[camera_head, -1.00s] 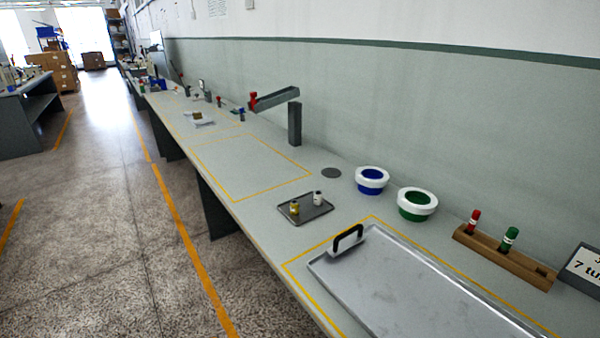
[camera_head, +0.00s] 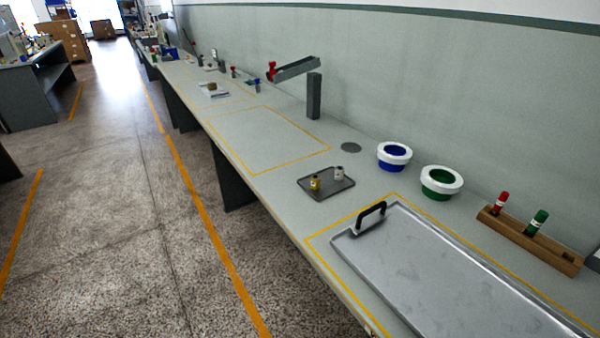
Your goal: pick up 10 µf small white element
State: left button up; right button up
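A small white element (camera_head: 339,173) stands upright on a small dark grey tray (camera_head: 330,190) on the long bench. A small yellow element (camera_head: 315,183) stands beside it to the left, apart from it. Any marking on the white element is too small to read. Neither of my grippers shows in the head view.
A large metal tray (camera_head: 450,285) with a black handle lies in the near yellow outline. A blue-lined bowl (camera_head: 394,156), a green-lined bowl (camera_head: 441,182) and a wooden rack (camera_head: 530,240) with red and green tubes stand along the wall. The bench inside the farther yellow outline (camera_head: 262,140) is clear.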

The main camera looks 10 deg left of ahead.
aim_at(339, 170)
jog(key=i+j+z, duration=0.2)
jog(key=j+z, duration=0.3)
jog(key=j, duration=0.4)
jog(key=i+j+z, duration=0.1)
jog(key=j+z, duration=0.4)
jog(key=j, duration=0.4)
jog(key=k+j+z, duration=0.1)
jog(key=j+z, duration=0.4)
jog(key=j, duration=0.4)
